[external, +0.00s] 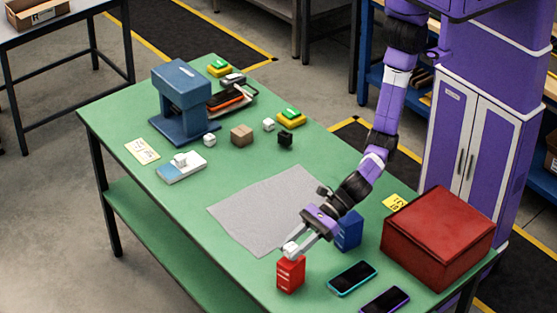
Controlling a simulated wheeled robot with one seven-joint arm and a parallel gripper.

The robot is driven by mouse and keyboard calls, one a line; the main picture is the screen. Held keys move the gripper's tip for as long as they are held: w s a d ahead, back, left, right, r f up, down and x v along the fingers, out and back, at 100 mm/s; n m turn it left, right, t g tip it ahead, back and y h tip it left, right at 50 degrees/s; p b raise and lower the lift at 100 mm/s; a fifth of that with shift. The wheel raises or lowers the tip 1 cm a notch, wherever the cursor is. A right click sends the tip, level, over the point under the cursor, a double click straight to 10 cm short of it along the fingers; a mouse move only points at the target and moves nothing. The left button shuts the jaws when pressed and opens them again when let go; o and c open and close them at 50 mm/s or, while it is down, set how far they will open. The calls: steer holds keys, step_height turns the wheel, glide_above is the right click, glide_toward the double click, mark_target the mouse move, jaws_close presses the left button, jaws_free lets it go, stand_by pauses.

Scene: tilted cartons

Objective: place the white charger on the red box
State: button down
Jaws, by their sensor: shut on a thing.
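My gripper (294,246) points down and left near the table's front edge. It is shut on a small white charger (290,250); the fingers hide part of it. The charger is at the top of a small upright red box (290,276). From this angle I cannot tell whether it touches the box top or is slightly above it.
A blue box (348,231) stands just right of my gripper. A big red carton (438,236) and two phones (352,279) lie to the right. A grey mat (258,212) is left and behind. Several small items and a blue press-like stand (182,98) are farther back.

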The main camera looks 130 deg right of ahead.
steer(key=shift+f, duration=0.7)
steer(key=shift+f, duration=0.15)
steer(key=c, duration=1.1)
jaws_free()
steer(key=shift+o, duration=0.2)
steer(key=v, duration=1.2)
